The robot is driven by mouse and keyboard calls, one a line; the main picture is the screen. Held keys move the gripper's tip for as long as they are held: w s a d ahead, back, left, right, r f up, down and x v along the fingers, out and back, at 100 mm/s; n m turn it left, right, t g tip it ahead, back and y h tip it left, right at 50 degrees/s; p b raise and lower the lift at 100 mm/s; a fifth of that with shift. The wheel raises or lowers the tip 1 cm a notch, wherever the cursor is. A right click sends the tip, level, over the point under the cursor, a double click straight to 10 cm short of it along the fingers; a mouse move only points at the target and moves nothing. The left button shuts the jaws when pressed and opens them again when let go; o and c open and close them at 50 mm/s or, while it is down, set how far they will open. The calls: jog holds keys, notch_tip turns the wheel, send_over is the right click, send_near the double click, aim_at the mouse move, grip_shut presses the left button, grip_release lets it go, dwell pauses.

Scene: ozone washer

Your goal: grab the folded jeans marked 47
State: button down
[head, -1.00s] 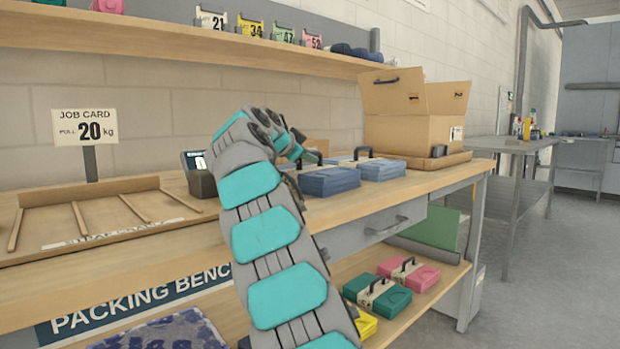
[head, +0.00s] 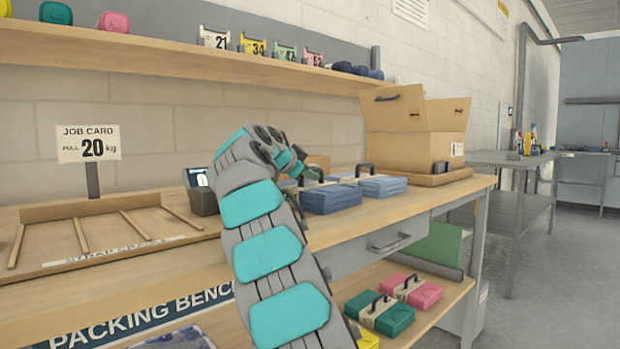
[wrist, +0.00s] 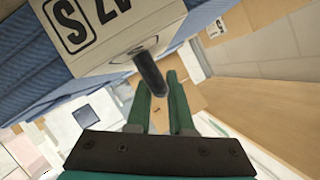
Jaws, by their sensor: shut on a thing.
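Two blue folded jeans bundles with pale label bands and black handles lie on the packing bench in the head view. The left bundle (head: 332,199) is beside my gripper (head: 303,173), which is partly hidden by my arm. The right bundle (head: 382,187) is just beyond it. In the wrist view, the teal fingers of my gripper (wrist: 158,85) are shut on the black handle (wrist: 150,72) of a blue bundle (wrist: 110,82). Its label (wrist: 105,28) shows an S in a box and large digits, tilted and cut off, so I cannot read the number surely.
An open cardboard box (head: 410,135) stands behind the bundles. A small display unit (head: 202,190) and a wooden tray (head: 100,205) are to the left. Green (head: 385,318) and pink (head: 415,290) bundles lie on the lower shelf. An upper shelf (head: 150,48) holds number tags.

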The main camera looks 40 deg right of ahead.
jog(key=shift+w+r+p, duration=0.1)
jog(key=shift+r+p, duration=1.05)
jog(key=shift+r, duration=1)
notch_tip(320, 180, up, 6)
jog(key=p, duration=0.4)
jog(key=shift+f+p, duration=0.15)
jog(key=shift+p, duration=0.15)
